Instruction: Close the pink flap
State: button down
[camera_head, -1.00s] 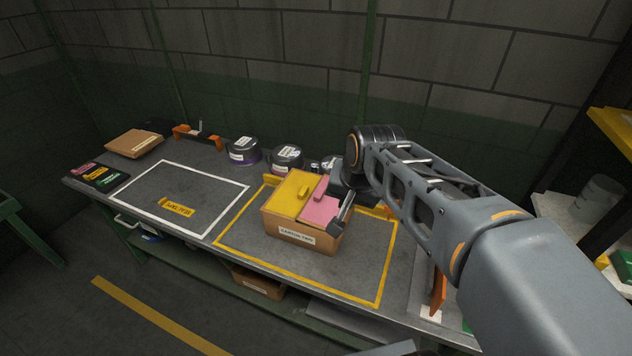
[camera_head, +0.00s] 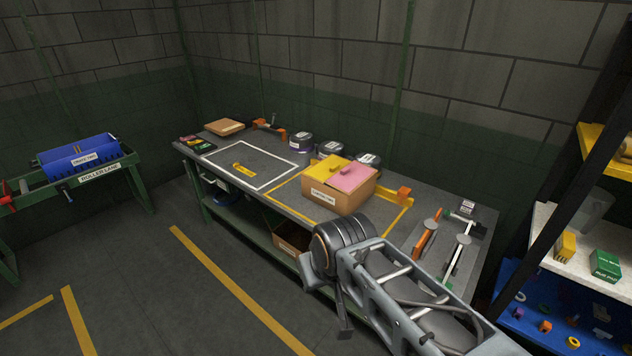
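The cardboard carton (camera_head: 336,196) stands on the workbench inside a yellow outlined area, with a white label on its front. Its yellow flap (camera_head: 327,166) lies over the left part of the top. Its pink flap (camera_head: 352,179) lies about flat over the right part, beside the yellow one, with a small raised pink tab on it. My gripper (camera_head: 329,300) is off the bench's front edge, below and apart from the carton. The wrist hides most of it, so its opening does not show clearly.
A white outlined area (camera_head: 211,155) with a yellow tag lies to the left. Dark round tins (camera_head: 301,142) stand behind. A flat brown box (camera_head: 224,127) is at the far left. Orange and grey tools (camera_head: 428,232) lie right of the carton. A shelf rack stands at right.

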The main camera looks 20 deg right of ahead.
aim_at(348, 180)
jog(key=u, duration=0.7)
jog(key=i, duration=1.85)
jog(key=z, duration=1.35)
jog(key=i, duration=0.9)
jog(key=z, duration=0.95)
